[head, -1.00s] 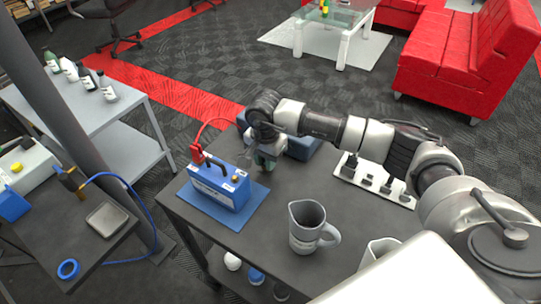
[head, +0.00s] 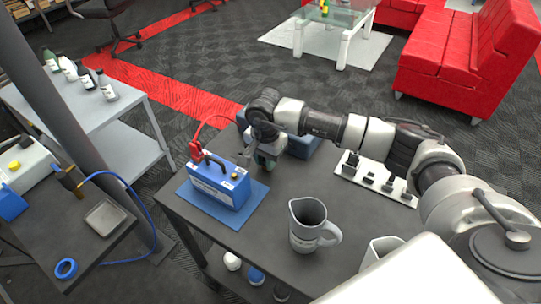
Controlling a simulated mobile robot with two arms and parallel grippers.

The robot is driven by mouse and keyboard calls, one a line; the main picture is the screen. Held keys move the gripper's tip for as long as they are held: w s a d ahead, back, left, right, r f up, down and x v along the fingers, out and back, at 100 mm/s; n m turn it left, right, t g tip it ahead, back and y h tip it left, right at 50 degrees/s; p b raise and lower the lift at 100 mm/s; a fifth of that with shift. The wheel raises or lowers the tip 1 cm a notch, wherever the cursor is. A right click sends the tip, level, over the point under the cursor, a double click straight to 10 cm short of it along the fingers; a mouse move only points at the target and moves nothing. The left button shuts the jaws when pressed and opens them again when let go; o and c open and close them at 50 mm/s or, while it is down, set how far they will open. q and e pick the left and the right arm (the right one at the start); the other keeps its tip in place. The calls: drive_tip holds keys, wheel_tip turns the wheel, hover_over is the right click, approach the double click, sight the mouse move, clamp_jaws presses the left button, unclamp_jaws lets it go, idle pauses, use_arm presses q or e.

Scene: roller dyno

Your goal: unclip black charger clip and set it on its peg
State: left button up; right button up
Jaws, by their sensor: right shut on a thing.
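My right gripper (head: 264,161) is just right of the battery's right end, pointing down, and is shut on a small dark thing, likely the black clip. The fingers and wrist mostly hide it. A blue box (head: 303,146), perhaps the charger, stands behind the gripper, partly covered by my arm. I cannot make out the peg. My left gripper is out of view.
A grey jug (head: 308,226) stands at the table's front, with a second pale vessel (head: 380,250) to its right. A white board (head: 348,173) with several black pieces lies under my right forearm. The table between battery and jug is clear.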

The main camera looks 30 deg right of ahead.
drive_tip(key=o, duration=1)
wheel_tip(320, 180, up, 11)
drive_tip(key=shift+d+f+b, duration=0.1)
drive_tip(key=shift+b, duration=0.25)
